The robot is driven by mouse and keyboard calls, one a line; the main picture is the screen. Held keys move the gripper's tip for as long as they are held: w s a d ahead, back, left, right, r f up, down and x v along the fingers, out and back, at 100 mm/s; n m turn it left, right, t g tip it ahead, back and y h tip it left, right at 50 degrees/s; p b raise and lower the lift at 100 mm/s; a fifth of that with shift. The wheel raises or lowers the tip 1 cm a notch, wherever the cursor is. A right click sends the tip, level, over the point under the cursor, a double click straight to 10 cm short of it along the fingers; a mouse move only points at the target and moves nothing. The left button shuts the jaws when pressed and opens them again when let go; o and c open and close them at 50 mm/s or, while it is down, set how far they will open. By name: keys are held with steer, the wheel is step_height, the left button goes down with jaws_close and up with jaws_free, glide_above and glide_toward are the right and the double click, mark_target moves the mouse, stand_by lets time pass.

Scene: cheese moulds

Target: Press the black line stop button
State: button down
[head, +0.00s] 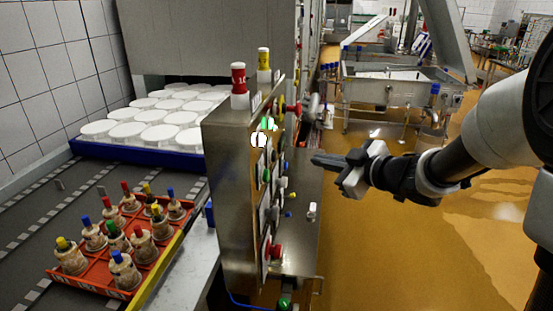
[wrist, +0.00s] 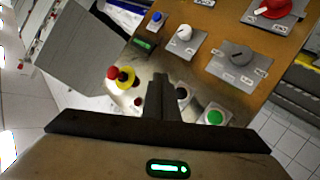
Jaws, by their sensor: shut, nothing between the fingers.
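My gripper (head: 318,160) is shut and empty, held in the air just right of the steel control box's button face in the head view. In the wrist view its closed fingertips (wrist: 160,80) point at the panel. A dark, black-looking button (wrist: 182,94) sits just right of the fingers there, partly hidden by them. A green button (wrist: 214,117) is to its right. I cannot tell the gap between fingertips and panel, nor read the labels. In the head view I cannot clearly pick out the black button, as the face is seen edge-on.
The steel control box (head: 228,190) carries several knobs and buttons. A red-and-yellow mushroom button (wrist: 122,78) is left of the fingers; a white knob (wrist: 184,32) and grey rotary switch (wrist: 238,53) are beyond. An orange crate (head: 98,279) of bottles stands on the conveyor. Floor right is open.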

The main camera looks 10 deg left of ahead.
mark_target(273, 156)
steer(key=a+b, duration=0.2)
steer(key=a, duration=0.5)
steer(key=shift+w, duration=0.15)
stand_by(1.8)
steer(key=shift+a, duration=0.45)
steer(key=shift+a, duration=0.5)
stand_by(0.8)
steer(key=shift+d, duration=0.1)
steer(key=shift+d+p, duration=0.45)
steer(key=shift+d, duration=0.35)
steer(key=shift+d, duration=0.15)
